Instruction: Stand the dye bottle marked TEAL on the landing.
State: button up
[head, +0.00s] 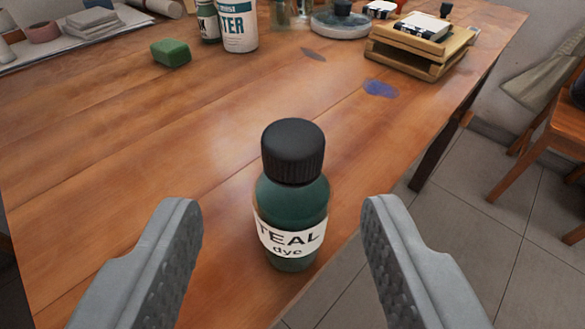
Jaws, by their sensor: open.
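A dark green bottle with a black ribbed cap and a white label reading "TEAL dye" (290,205) stands upright near the edge of a wooden table (150,130). My gripper (283,215) is open, with one grey finger to the left of the bottle and one to the right. Neither finger appears to touch the bottle. The landing is not recognisable in this view.
A green block (171,53), a white labelled container (237,25) and a wooden stacked tray (420,45) stand farther back on the table. Blue and dark stains mark its top. Tiled floor (400,260) and a wooden chair (550,140) lie to the right.

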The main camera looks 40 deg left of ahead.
aim_at(293, 141)
jog(key=shift+x, duration=4.15)
jog(key=shift+w+d, duration=0.15)
jog(key=shift+w, duration=0.05)
jog(key=shift+c, duration=0.4)
grip_shut()
